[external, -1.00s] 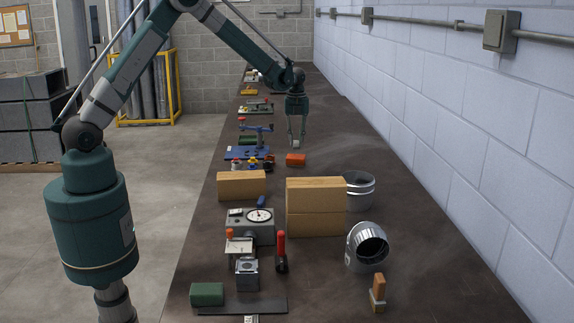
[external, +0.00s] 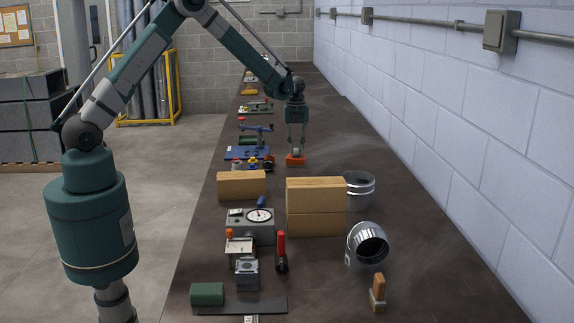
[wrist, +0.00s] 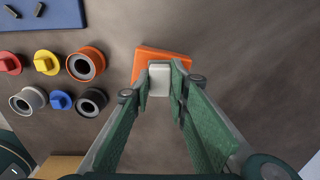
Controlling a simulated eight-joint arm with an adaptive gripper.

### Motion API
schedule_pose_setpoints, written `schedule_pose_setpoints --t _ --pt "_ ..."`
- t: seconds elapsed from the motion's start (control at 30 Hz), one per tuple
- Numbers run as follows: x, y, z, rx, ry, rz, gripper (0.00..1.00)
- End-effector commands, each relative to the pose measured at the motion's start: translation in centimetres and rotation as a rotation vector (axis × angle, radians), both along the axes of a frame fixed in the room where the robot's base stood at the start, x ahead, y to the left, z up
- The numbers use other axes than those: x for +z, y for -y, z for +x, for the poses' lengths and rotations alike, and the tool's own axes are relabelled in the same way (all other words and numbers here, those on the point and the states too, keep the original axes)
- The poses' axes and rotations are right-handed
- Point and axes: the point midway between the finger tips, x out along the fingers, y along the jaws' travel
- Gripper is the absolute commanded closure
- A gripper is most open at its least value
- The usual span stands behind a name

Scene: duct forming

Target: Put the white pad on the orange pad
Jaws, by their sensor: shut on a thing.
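The white pad (wrist: 159,80) is a small pale block between the fingertips of my gripper (wrist: 158,92) in the wrist view. My gripper is shut on it. The orange pad (wrist: 161,58) lies flat on the bench, directly beneath the white pad and partly covered by it and the fingers. In the external view my gripper (external: 296,150) reaches straight down to the orange pad (external: 296,161), with the white pad low over it. I cannot tell whether the two pads touch.
To the left are several round parts, among them an orange ring (wrist: 85,64), and a blue plate (wrist: 45,14). Wooden blocks (external: 316,208) and metal duct pieces (external: 367,243) stand nearer the external camera. The bench right of the orange pad is clear.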

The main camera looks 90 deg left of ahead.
Motion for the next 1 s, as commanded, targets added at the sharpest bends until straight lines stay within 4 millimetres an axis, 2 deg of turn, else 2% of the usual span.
schedule_pose_setpoints --t 0.27,0.3,0.4,0.77,1.0 --pt "-0.4 0.0 0.0 0.000 0.000 0.000 0.93" --pt "-0.3 0.0 0.0 0.000 0.000 0.000 0.78" --pt "-0.3 0.0 0.0 0.000 0.000 0.000 0.68" --pt "-0.2 0.0 0.0 0.000 0.000 0.000 0.68" --pt "0.8 0.0 0.0 0.000 0.000 0.000 0.68"
